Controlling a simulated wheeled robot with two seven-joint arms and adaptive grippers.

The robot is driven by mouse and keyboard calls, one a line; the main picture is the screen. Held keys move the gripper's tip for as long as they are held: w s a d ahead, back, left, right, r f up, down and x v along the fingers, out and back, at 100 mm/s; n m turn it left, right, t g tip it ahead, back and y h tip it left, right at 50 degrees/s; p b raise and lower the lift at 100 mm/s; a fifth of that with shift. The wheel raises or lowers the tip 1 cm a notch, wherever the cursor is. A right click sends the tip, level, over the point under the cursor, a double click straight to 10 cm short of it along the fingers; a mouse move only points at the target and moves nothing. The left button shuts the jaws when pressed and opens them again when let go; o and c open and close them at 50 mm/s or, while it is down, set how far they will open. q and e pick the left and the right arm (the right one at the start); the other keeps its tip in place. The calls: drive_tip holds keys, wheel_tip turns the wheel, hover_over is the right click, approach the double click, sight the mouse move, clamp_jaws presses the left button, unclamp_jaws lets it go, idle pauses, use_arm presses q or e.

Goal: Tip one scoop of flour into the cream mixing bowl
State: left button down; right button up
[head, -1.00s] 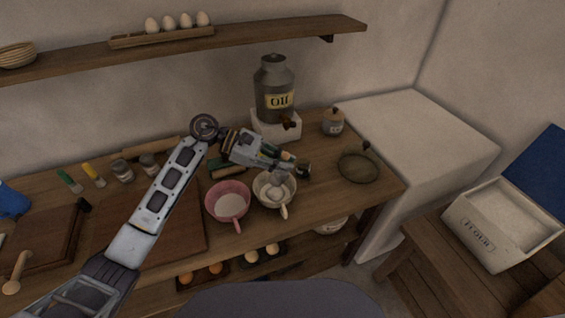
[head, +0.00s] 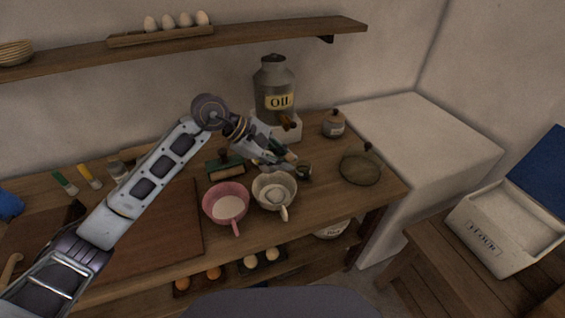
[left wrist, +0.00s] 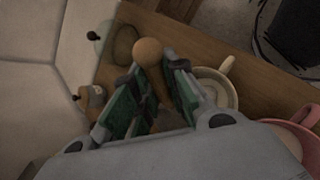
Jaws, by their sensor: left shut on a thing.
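The cream mixing bowl (head: 262,203) stands on the wooden counter with a pale mound (head: 274,195) inside. It also shows in the left wrist view (left wrist: 229,90), partly hidden by a finger. My left gripper (head: 288,158) is just above and behind the bowl's far rim. In the left wrist view my left gripper (left wrist: 160,72) has its green-padded fingers shut on a wooden handle (left wrist: 148,52) with a round end. I take this to be the scoop; its bowl is not clear. The flour box (head: 483,237) stands open at the right with white flour inside. My right gripper is not in view.
A pink bowl (head: 213,213) with pale contents stands close left of the cream bowl. An oil can (head: 272,85) on a white block stands behind. A lidded pot (head: 333,125) and a greenish round dish (head: 360,170) are to the right.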

use_arm(q)
drive_tip(key=shift+r+m+t+y+b, duration=0.3)
drive_tip(key=shift+m+t+y+b, duration=0.2)
drive_tip(key=shift+t+y+b, duration=0.45)
drive_tip(key=shift+r+t+y, duration=0.1)
drive_tip(key=shift+t+y, duration=0.15)
drive_tip(key=shift+r+m+t+y+b, duration=0.1)
drive_tip(key=shift+m+t+y+b, duration=0.2)
drive_tip(key=shift+b, duration=0.3)
drive_tip(key=shift+r+t+y+b, duration=0.1)
drive_tip(key=shift+t+y+b, duration=0.2)
drive_tip(key=shift+y+b, duration=0.15)
drive_tip(key=shift+r+m+t+y+b, duration=0.15)
drive_tip(key=shift+m+t+y+b, duration=0.2)
drive_tip(key=shift+b, duration=0.2)
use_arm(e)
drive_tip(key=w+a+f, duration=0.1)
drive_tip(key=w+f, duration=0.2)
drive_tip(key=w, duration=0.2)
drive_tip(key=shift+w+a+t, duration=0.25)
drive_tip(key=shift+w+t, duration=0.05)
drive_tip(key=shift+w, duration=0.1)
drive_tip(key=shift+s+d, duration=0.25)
